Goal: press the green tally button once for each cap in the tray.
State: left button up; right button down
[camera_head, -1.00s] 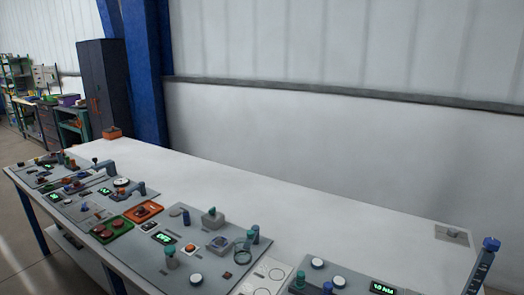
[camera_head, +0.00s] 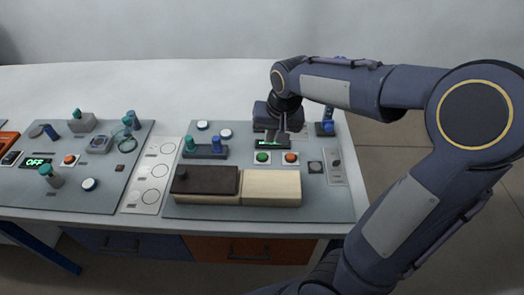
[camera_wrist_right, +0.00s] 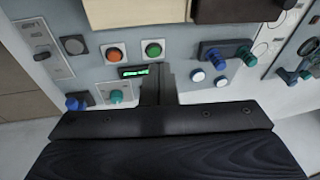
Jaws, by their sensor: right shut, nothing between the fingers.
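The green button (camera_head: 262,157) sits on a small white plate on the grey panel, and it also shows in the wrist view (camera_wrist_right: 153,49). My right gripper (camera_head: 279,137) is shut and empty. It points down at the lit green display (camera_head: 265,143), just behind the green button, and appears apart from the button. In the wrist view the gripper's tips (camera_wrist_right: 155,72) are beside the display. A long box with a dark brown part (camera_head: 205,181) and a cream part (camera_head: 271,188) lies in front of the buttons. I cannot see any caps inside it. My left gripper is out of view.
An orange button (camera_head: 291,157) is right beside the green one. A grey block with teal and blue knobs (camera_head: 205,152) stands to the left, with white round buttons (camera_head: 226,133) behind it. The white table (camera_head: 180,85) is clear at the back.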

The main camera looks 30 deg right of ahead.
jog(key=w+d+f+m+h, duration=0.1)
jog(key=w+f+h, duration=0.1)
jog(key=w, duration=0.5)
jog(key=shift+d+f+g, duration=0.15)
jog(key=shift+f+g, duration=0.15)
jog(key=shift+f, duration=0.1)
jog(key=p, duration=0.1)
send_near(262, 154)
jog(key=x, duration=0.5)
jog(key=shift+w, duration=0.1)
jog(key=shift+f, duration=0.7)
jog(key=shift+f, duration=0.1)
